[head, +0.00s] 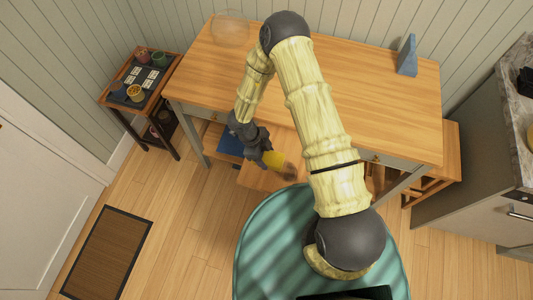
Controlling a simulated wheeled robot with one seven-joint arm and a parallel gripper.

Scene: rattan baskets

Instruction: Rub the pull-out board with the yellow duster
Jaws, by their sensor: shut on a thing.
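The wooden pull-out board (259,181) sticks out from under the front edge of the table, left of my upper arm. My gripper (266,155) hangs over it, shut on the yellow duster (275,161). A brown end of the duster points right, low over or against the board. I cannot tell whether the duster touches the board. My arm hides the right part of the board's surroundings.
The wooden table (385,105) bears a clear bowl (229,29) and a blue wedge-shaped object (407,55). A blue item (230,142) lies below the table edge. A small side table (113,100) stands left.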

